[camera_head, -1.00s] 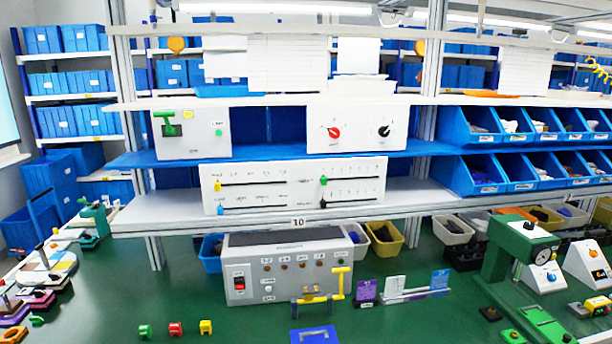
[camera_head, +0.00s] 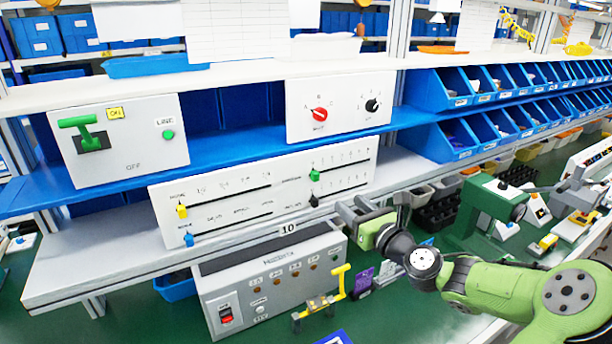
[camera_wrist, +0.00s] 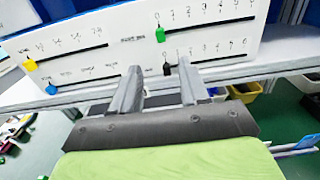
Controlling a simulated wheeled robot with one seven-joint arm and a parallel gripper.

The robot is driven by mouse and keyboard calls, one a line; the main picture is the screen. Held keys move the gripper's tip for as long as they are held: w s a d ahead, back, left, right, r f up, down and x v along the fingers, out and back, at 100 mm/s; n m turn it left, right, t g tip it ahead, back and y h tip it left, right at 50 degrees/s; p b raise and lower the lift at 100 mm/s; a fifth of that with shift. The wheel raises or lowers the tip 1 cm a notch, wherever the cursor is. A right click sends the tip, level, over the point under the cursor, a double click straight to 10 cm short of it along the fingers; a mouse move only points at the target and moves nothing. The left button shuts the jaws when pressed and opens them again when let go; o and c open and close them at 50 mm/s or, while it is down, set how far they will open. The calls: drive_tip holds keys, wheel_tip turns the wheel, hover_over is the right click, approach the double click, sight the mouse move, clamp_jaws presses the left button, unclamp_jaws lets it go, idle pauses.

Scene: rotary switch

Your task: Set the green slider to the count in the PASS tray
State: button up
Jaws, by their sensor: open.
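The green slider (camera_head: 314,175) sits at the left end of the upper right slot on the white slider panel (camera_head: 225,217). In the wrist view the green slider (camera_wrist: 160,34) is at the 0 end of a numbered scale. The black slider (camera_wrist: 167,69) is below it, also at its left end. My gripper (camera_head: 352,212) is open and empty, in front of and below the right part of the panel. In the wrist view my gripper (camera_wrist: 160,75) has its fingers apart, below the green slider and touching nothing visible. I cannot make out a PASS tray label.
A yellow slider (camera_head: 182,211) and a blue slider (camera_head: 189,240) are on the panel's left half. A grey control box (camera_head: 272,283) stands below the shelf. Blue bins (camera_head: 440,88) fill the right side.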

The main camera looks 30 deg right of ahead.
sight(317, 177)
drive_tip(key=w, duration=0.9)
drive_tip(key=w+d, duration=0.1)
drive_tip(key=w, duration=0.4)
drive_tip(key=shift+w+f+p, duration=0.1)
drive_tip(key=shift+w+p, duration=0.15)
drive_tip(key=shift+p, duration=0.05)
drive_tip(key=shift+s, duration=0.1)
clamp_jaws()
